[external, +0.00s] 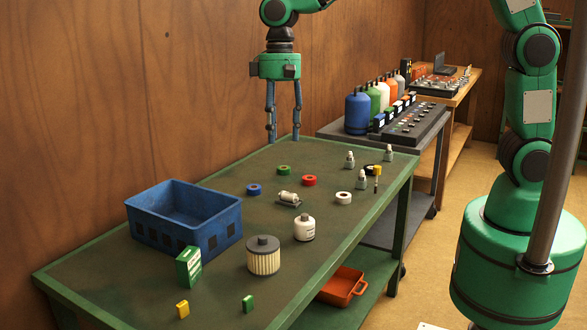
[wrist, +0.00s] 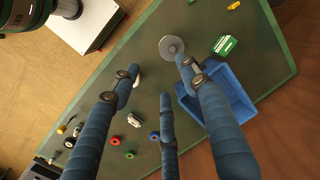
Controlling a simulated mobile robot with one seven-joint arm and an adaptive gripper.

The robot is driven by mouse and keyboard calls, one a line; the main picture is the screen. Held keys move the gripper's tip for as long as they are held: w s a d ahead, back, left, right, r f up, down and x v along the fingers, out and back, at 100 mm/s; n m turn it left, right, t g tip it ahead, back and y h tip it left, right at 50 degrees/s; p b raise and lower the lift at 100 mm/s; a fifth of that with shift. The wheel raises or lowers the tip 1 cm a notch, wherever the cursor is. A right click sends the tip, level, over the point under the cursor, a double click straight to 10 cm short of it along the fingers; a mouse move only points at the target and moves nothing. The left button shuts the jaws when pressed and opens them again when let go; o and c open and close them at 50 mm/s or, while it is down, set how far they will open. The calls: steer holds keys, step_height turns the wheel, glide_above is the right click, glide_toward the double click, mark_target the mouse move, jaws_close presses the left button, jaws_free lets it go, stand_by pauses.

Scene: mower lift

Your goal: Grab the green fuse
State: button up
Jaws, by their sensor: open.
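The green fuse (external: 248,303) is a small upright green block near the front edge of the green table (external: 105,285). A small green piece at the top edge of the wrist view (wrist: 192,2) looks like the same fuse, mostly cut off. A similar yellow fuse (external: 183,309) stands to its left; it also shows in the wrist view (wrist: 233,5). My gripper (external: 283,138) is open and empty, pointing down by the table's far edge, well away from the green fuse. Its spread fingers (wrist: 160,82) fill much of the wrist view.
A blue bin (external: 220,220), a green box (external: 189,267), a pleated filter (external: 263,257) and a white bottle (external: 304,228) stand between my gripper and the fuse. Coloured rings, including a green one (external: 284,170), lie farther back. Table surface around the green fuse is clear.

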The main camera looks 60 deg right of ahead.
steer(key=w+a+f+g+h+p, duration=0.1)
steer(key=w+a+f+g, duration=0.1)
steer(key=a+f, duration=1.8)
steer(key=shift+w+a+f+g+p, duration=0.3)
steer(key=shift+w+a+f+g, duration=0.1)
steer(key=shift+f+g, duration=0.55)
steer(key=shift+s, duration=0.1)
steer(key=b, duration=0.1)
glide_above(247, 298)
steer(key=w, duration=0.2)
steer(key=shift+w+d+f, duration=0.1)
steer(key=shift+f, duration=1.9)
steer(key=shift+w+f, duration=0.1)
steer(key=shift+f, duration=1.9)
steer(key=shift+b+x, duration=0.7)
steer(key=shift+x, duration=1.9)
